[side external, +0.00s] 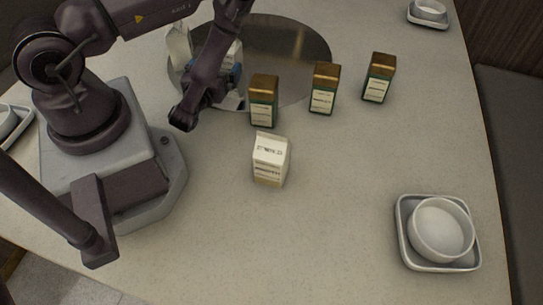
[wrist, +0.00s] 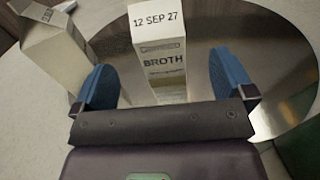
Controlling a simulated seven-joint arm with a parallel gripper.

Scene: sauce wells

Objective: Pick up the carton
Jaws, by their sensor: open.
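A white carton (wrist: 160,45) marked BROTH and 12 SEP 27 stands upright, centred ahead of my gripper (wrist: 164,80) in the wrist view. The blue fingers are open, one on each side of it with gaps visible; its lower part is hidden by the gripper body. In the side view this carton is mostly hidden behind my arm, near the round dark disc (side external: 300,50). A second pale gable-top carton (wrist: 55,50) stands to the left, outside the left finger. A third white carton (side external: 271,160) stands alone on the table front.
Three green boxes with brown tops, left (side external: 263,100), middle (side external: 325,88) and right (side external: 379,77), stand right of my gripper. A bowl on a square dish (side external: 437,234) sits at front right, with another dish (side external: 428,13) at back right. The table between is clear.

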